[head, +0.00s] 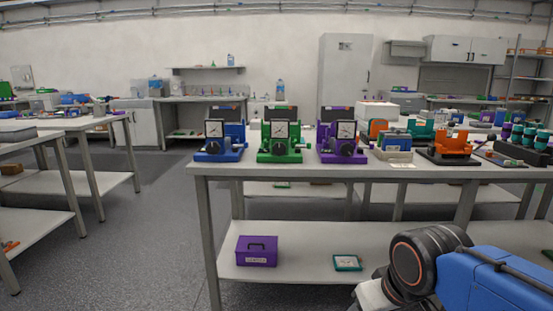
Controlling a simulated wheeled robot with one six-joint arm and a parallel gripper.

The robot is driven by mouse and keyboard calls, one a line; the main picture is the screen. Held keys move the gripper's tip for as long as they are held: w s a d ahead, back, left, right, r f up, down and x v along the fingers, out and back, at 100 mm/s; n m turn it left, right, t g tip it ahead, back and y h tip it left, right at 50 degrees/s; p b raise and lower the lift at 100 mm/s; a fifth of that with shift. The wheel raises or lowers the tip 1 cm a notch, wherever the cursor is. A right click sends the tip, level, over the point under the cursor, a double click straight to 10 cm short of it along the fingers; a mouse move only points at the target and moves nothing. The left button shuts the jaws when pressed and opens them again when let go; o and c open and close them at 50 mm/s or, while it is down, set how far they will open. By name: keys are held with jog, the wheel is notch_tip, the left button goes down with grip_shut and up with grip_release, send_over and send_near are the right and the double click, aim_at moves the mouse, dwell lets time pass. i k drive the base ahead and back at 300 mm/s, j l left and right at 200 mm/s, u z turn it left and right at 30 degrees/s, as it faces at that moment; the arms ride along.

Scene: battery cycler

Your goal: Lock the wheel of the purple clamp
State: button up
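The purple clamp (330,150) stands upright on the near table, right of a green clamp (279,152) and a blue clamp (220,152) of similar build. It has a white dial face and a dark round wheel (347,148) on its front. The wheel is too small here to tell whether it is locked. My blue and black arm shows at the bottom right, apart from the clamp and nearer to me. My gripper is not in view.
The clamps stand on a long grey table (300,170). To their right are a grey device with coloured blocks (394,154) and an orange device (452,147). A purple box (257,251) lies on the lower shelf. Open floor (140,240) lies left of the table.

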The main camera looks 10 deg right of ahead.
aim_at(371, 146)
jog(key=z, duration=0.65)
